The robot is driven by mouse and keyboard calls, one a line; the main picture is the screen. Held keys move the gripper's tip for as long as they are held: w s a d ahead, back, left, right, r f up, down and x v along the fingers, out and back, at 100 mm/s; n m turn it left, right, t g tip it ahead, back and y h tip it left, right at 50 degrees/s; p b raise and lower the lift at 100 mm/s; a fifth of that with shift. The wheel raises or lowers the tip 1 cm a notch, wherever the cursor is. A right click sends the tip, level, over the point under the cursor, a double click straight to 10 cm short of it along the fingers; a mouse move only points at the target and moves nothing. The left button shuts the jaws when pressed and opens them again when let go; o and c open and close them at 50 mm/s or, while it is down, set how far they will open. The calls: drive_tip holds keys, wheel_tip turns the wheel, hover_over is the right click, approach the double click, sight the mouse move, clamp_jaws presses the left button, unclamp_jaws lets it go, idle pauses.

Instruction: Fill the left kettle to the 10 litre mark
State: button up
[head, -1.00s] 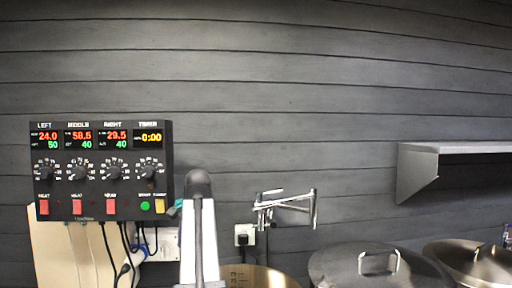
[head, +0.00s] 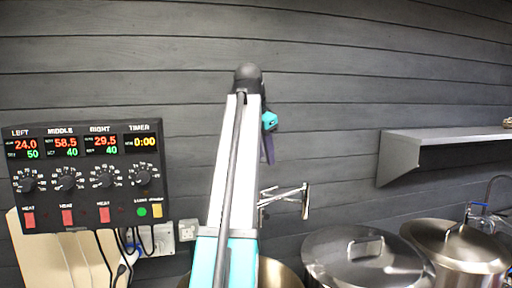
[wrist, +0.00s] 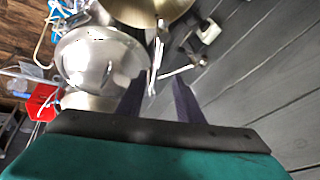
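The left kettle (head: 277,275) is open, with a brassy inside, and is partly hidden behind my arm. Its open mouth shows at the top of the wrist view (wrist: 150,10); I cannot make out a water level. A folding metal wall tap (head: 288,198) is on the wall above it, partly behind my arm. In the wrist view the tap (wrist: 157,58) lies beyond my fingertips. My gripper (wrist: 157,84) is open, its two dark fingers apart with nothing held. In the head view my gripper (head: 268,150) is raised before the wall, mostly hidden by my arm.
Two lidded kettles, middle (head: 350,262) and right (head: 455,245), stand to the right. A control box (head: 88,175) with red switches hangs at the left, cables below. A metal shelf (head: 440,146) juts out at upper right. A red object (wrist: 43,102) shows in the wrist view.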

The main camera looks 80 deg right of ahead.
sight(272, 188)
idle(0.4)
drive_tip(key=shift+b+x, duration=1.05)
drive_tip(key=shift+x, duration=5.85)
clamp_jaws()
drive_tip(key=shift+a, duration=0.1)
drive_tip(key=shift+s+a+m+g+y+p, duration=0.25)
drive_tip(key=shift+a+m+g+y, duration=0.35)
drive_tip(key=shift+m, duration=1)
drive_tip(key=shift+s+a+m+g+y+p, duration=0.15)
drive_tip(key=shift+s+a+m+g+y, duration=0.2)
drive_tip(key=shift+a+m, duration=0.85)
drive_tip(key=shift+s+a+m+g+y+p, duration=0.2)
drive_tip(key=shift+a+m+g+y, duration=0.25)
drive_tip(key=shift+m, duration=1.55)
drive_tip(key=shift+d, duration=0.2)
